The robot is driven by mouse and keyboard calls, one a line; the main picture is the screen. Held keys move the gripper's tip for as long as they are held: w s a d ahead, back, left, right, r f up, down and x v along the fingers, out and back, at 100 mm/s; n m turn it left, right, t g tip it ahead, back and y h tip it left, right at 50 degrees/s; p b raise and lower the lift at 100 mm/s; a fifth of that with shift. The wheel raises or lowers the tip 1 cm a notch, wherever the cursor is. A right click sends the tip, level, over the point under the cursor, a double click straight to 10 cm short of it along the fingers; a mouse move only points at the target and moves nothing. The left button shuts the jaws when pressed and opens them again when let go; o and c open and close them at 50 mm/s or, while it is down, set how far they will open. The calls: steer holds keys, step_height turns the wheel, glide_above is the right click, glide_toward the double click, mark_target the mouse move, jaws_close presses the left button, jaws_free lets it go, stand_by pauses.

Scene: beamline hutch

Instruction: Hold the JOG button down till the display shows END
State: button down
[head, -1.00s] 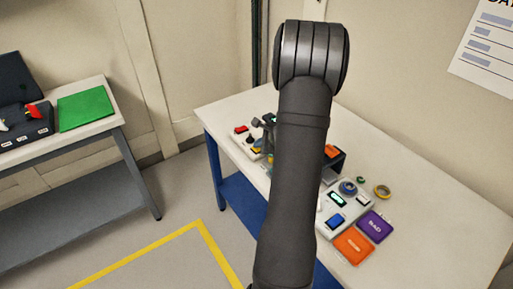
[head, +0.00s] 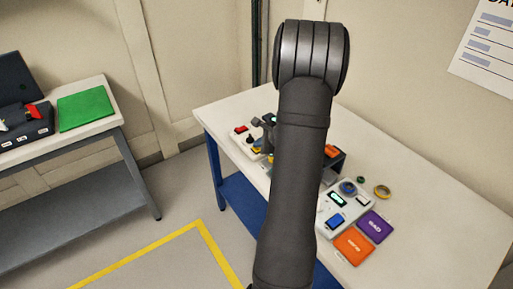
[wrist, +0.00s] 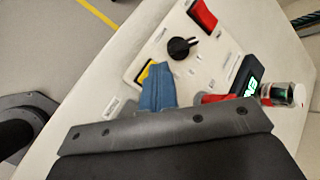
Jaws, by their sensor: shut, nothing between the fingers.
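My gripper (wrist: 157,84) is shut and empty, its blue fingertips together over a white control panel (wrist: 178,72) in the wrist view. The fingertips cover part of a yellow button (wrist: 145,73), which shows just beside them. I cannot read a JOG label, and I cannot tell whether the button is pressed in. A dark display (wrist: 247,75) with bright green characters stands to the right, partly cut off by my gripper; they look like the end of END, but I cannot read them all. In the head view, the panel (head: 236,138) is partly behind my arm.
The panel also carries a black knob (wrist: 182,48) and a red switch (wrist: 202,16). A clear cylinder (wrist: 285,93) is near the display.

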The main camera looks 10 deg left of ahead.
mark_target(259, 149)
steer(key=shift+r, duration=0.75)
steer(key=shift+r, duration=2.5)
steer(key=shift+f, duration=0.1)
step_height(259, 149, up, 4)
